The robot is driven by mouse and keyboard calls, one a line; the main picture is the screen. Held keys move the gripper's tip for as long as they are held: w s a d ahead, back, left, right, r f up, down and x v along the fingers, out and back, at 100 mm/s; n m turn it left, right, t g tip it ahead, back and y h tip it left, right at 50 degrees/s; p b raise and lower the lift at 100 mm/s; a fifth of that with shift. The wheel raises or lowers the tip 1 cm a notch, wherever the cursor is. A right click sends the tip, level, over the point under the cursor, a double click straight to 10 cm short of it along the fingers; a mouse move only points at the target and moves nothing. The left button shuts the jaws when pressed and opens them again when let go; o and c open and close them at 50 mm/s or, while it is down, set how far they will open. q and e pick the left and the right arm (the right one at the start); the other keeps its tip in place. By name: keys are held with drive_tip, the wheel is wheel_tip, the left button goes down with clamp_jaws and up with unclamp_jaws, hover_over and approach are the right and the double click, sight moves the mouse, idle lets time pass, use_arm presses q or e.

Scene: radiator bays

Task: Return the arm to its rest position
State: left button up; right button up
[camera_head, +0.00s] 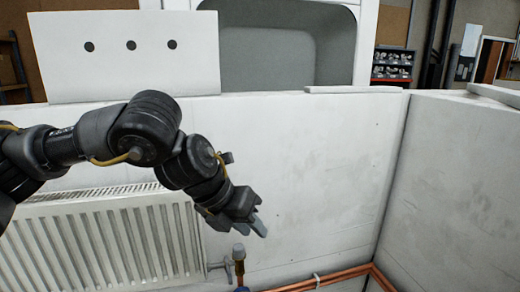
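My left arm comes in from the left and reaches across in front of the white wall. My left gripper (257,222) points down and to the right, just above a valve (239,262) at the radiator's right end. A gap shows between the gripper and the valve. The fingers are seen from the side, so I cannot tell whether they are open or shut. No held object shows. My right arm and gripper are not in view.
A white ribbed radiator (110,240) hangs below my arm at lower left. Copper pipes (330,279) run along the wall's foot into the corner. A white board with three dark holes (130,70) stands behind my arm. A side wall (460,180) closes the right.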

use_arm(q)
drive_tip(key=s+d+f+n+h, duration=0.3)
drive_tip(key=d+h, duration=0.1)
drive_tip(key=d, duration=0.2)
drive_tip(key=s+d+f+n+h, duration=0.2)
drive_tip(key=d+f+h, duration=0.15)
drive_tip(key=d, duration=0.25)
drive_tip(key=w+a+f+n+t+y, duration=0.1)
drive_tip(key=a+f+n+t+y, duration=0.65)
drive_tip(key=a+f+n, duration=1.3)
drive_tip(key=s+a+f+n+g+y, duration=0.2)
drive_tip(key=s+a+f+n, duration=0.25)
drive_tip(key=s, duration=0.25)
drive_tip(key=s+a+f+n+g+y, duration=0.25)
drive_tip(key=s+a+f+n, duration=0.2)
drive_tip(key=s, duration=0.35)
drive_tip(key=s+a+f+n+g+y, duration=0.1)
drive_tip(key=s+a+f+n+g, duration=0.3)
drive_tip(key=s, duration=0.3)
wheel_tip(320, 180, down, 27)
drive_tip(key=s, duration=0.2)
drive_tip(key=s+a+f+g, duration=0.1)
drive_tip(key=s+a+f, duration=0.2)
drive_tip(key=s+f, duration=1.1)
drive_tip(key=shift+s+a+f, duration=0.2)
drive_tip(key=shift+s+a, duration=0.15)
drive_tip(key=shift+s, duration=0.5)
